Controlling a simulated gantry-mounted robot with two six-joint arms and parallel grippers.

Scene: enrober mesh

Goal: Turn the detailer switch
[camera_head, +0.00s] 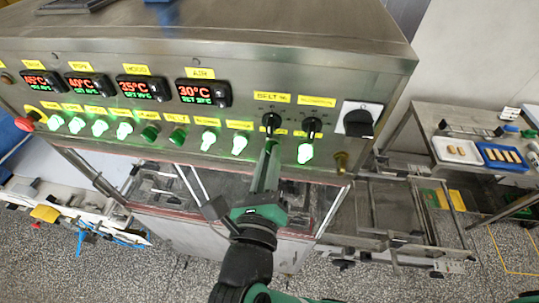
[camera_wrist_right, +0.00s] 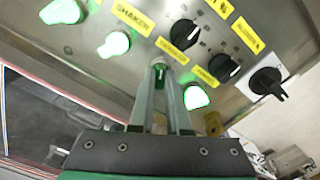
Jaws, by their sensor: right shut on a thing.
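The detailer switch (camera_wrist_right: 159,66) is a small green-tipped knob under a yellow label on the steel control panel (camera_head: 330,78). In the head view it is hidden behind the fingers, below the black belt knob (camera_head: 271,121). My right gripper (camera_head: 271,145) reaches up to the panel from below. In the right wrist view its two pale fingers (camera_wrist_right: 163,78) close around the switch, one on each side. The switch's exact angle is hard to tell. My left gripper is not in view.
A lit green switch (camera_head: 305,152) sits just right of the fingers, with another (camera_head: 239,144) to the left. A second black knob (camera_head: 311,127) and a larger black rotary switch (camera_head: 358,123) are to the right. Lit temperature displays (camera_head: 204,93) line the panel's left.

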